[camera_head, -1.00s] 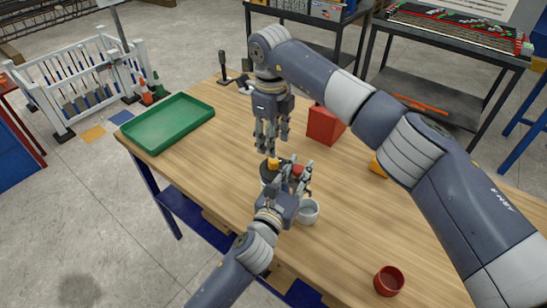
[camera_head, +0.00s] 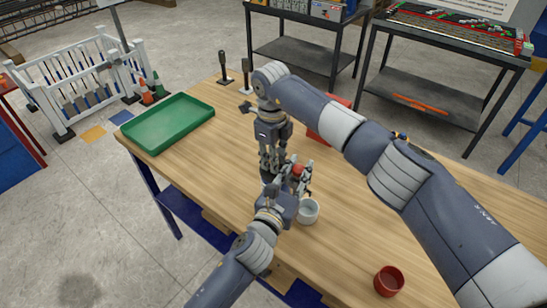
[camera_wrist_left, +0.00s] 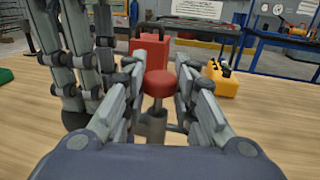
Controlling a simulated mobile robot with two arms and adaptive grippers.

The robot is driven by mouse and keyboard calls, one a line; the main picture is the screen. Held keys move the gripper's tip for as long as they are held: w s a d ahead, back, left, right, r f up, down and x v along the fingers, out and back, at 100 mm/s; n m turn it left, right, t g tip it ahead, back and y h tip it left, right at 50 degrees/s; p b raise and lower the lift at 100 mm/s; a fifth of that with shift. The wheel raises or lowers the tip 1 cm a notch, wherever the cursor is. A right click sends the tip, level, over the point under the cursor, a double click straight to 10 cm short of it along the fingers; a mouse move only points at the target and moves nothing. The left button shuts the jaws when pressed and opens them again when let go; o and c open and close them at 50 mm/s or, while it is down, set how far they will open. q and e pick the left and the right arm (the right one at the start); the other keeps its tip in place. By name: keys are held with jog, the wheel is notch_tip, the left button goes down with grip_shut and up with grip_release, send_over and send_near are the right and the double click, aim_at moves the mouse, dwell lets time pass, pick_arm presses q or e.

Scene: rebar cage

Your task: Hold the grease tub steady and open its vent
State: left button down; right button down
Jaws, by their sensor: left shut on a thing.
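My left gripper (camera_head: 291,181) is shut on a grey-stemmed thing with a round red top (camera_head: 298,169). In the left wrist view the red top (camera_wrist_left: 158,83) stands upright between the fingers. No vent can be made out.
A white cup (camera_head: 308,211) stands just right of my left gripper. A red cup (camera_head: 389,280) is near the front. A green tray (camera_head: 167,122) lies at the left. A red box (camera_head: 320,133) and a yellow block (camera_wrist_left: 221,78) stand behind. The table's right side is mostly clear.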

jog(key=shift+m, duration=0.3)
jog(key=m, duration=0.3)
jog(key=shift+r+m, duration=0.1)
jog(key=shift+m, duration=0.2)
jog(key=m, duration=0.4)
jog(key=shift+m, duration=0.3)
jog(key=m, duration=0.4)
jog(key=shift+w, duration=0.1)
jog(key=m, duration=0.5)
jog(key=shift+g, duration=0.3)
jog(key=shift+a, duration=0.1)
jog(key=c, duration=1.3)
grip_release()
jog(key=shift+c, duration=0.2)
